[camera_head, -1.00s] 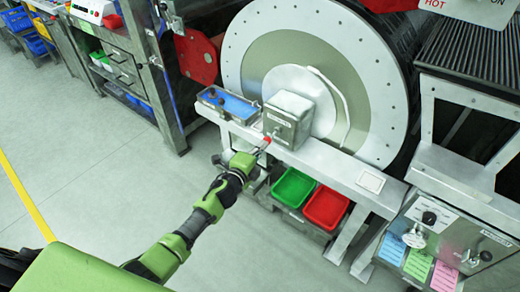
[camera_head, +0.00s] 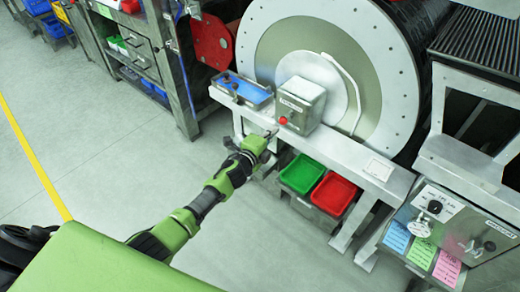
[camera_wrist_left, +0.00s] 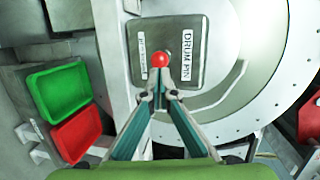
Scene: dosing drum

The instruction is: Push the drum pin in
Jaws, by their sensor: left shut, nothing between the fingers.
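The drum pin shows as a round red knob (camera_head: 283,120) on the front of a grey metal box (camera_head: 301,102) in front of the drum. In the left wrist view the red knob (camera_wrist_left: 159,60) stands out against the box face, beside a "DRUM PIN" label (camera_wrist_left: 189,50). My left gripper (camera_head: 272,132) is shut and empty, with its tips short of the knob and a small gap between them in the head view. In the left wrist view the fingertips (camera_wrist_left: 158,74) line up just below the knob. My right gripper is not in view.
The large drum (camera_head: 375,70) stands behind the box. A white frame beam (camera_head: 345,155) runs below it, with a blue-lined tray (camera_head: 240,90) to the left. Green (camera_head: 301,174) and red (camera_head: 333,193) bins sit under the beam. Open floor lies left.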

